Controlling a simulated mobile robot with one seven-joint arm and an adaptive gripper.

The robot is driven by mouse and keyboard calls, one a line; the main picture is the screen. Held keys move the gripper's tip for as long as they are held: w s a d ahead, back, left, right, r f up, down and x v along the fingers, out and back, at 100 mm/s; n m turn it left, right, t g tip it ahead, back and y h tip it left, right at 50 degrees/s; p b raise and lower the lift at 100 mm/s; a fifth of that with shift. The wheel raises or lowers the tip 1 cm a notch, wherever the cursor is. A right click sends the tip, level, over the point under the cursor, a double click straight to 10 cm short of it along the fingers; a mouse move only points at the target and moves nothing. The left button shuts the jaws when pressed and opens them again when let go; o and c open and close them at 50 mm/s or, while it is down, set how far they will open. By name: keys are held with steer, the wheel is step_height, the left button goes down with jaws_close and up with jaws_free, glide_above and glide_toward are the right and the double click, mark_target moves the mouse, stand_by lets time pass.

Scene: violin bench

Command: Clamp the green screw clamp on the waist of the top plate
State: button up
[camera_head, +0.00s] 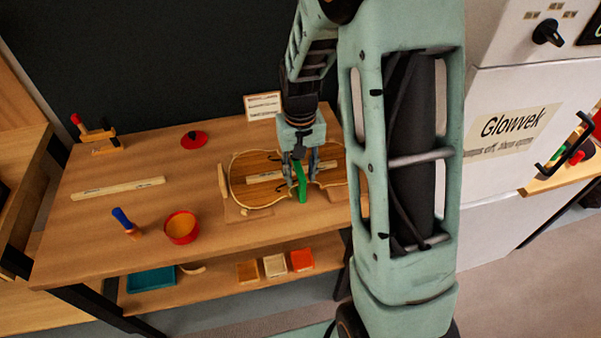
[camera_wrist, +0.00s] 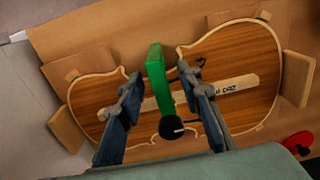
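The violin top plate (camera_head: 255,165) lies on a work board on the bench; in the wrist view (camera_wrist: 250,60) it fills the middle, with its pale rim. The green screw clamp (camera_head: 301,183) is at the plate's near waist edge; in the wrist view (camera_wrist: 158,82) its green frame crosses that edge, with its black knob over the plate. My gripper (camera_head: 306,166) is around the clamp. In the wrist view my gripper (camera_wrist: 160,82) has its fingers apart, with narrow gaps visible on both sides of the clamp. The clamp's lower jaw is hidden.
Wooden blocks (camera_wrist: 297,80) surround the plate, and a pale labelled strip (camera_wrist: 220,95) lies across it. A red disc (camera_head: 194,139), red bowl (camera_head: 181,228), blue-handled tool (camera_head: 124,220) and wooden strip (camera_head: 118,188) are to the left. A small card (camera_head: 262,106) stands behind.

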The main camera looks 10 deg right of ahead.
step_height(320, 180, up, 12)
stand_by(0.6)
stand_by(0.4)
